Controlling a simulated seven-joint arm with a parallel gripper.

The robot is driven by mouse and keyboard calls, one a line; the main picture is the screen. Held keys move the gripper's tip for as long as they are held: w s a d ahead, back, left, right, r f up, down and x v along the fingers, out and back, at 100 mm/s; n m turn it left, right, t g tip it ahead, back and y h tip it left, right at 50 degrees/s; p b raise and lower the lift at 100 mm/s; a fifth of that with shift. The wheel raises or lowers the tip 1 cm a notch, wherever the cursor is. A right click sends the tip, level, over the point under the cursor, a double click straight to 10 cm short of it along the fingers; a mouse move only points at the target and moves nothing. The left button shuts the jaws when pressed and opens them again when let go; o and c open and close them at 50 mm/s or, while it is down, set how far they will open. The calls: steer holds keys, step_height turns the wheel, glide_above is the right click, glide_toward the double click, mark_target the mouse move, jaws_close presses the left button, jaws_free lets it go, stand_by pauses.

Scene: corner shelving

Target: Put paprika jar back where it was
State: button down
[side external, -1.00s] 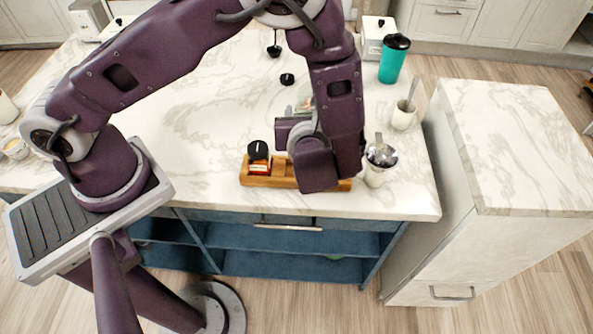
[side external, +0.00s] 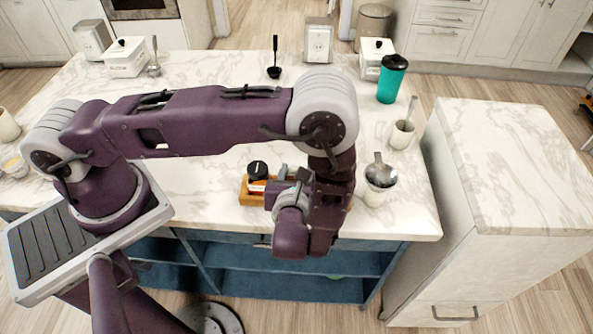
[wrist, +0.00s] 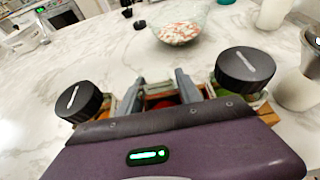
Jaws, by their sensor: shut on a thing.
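In the wrist view my gripper (wrist: 158,85) has its two fingers around a thing with red showing low between them. It appears to be the paprika jar (wrist: 162,101), mostly hidden by my gripper. It sits between two black-lidded jars, one on the left (wrist: 78,102) and one on the right (wrist: 245,67). In the side view my gripper (side external: 287,178) is over the wooden rack (side external: 250,199) near the counter's front edge. The left black-lidded jar (side external: 257,171) stands in the rack's left end. I cannot tell whether the held jar touches the rack's bottom.
A white cup with a metal utensil (side external: 376,192) stands close right of the rack. Another cup (side external: 402,134) and a teal tumbler (side external: 391,80) stand farther back. A glass bowl (wrist: 180,32) lies beyond the rack. Open counter (side external: 205,185) is left of the rack.

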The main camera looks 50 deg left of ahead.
steer(key=c, duration=0.8)
jaws_free()
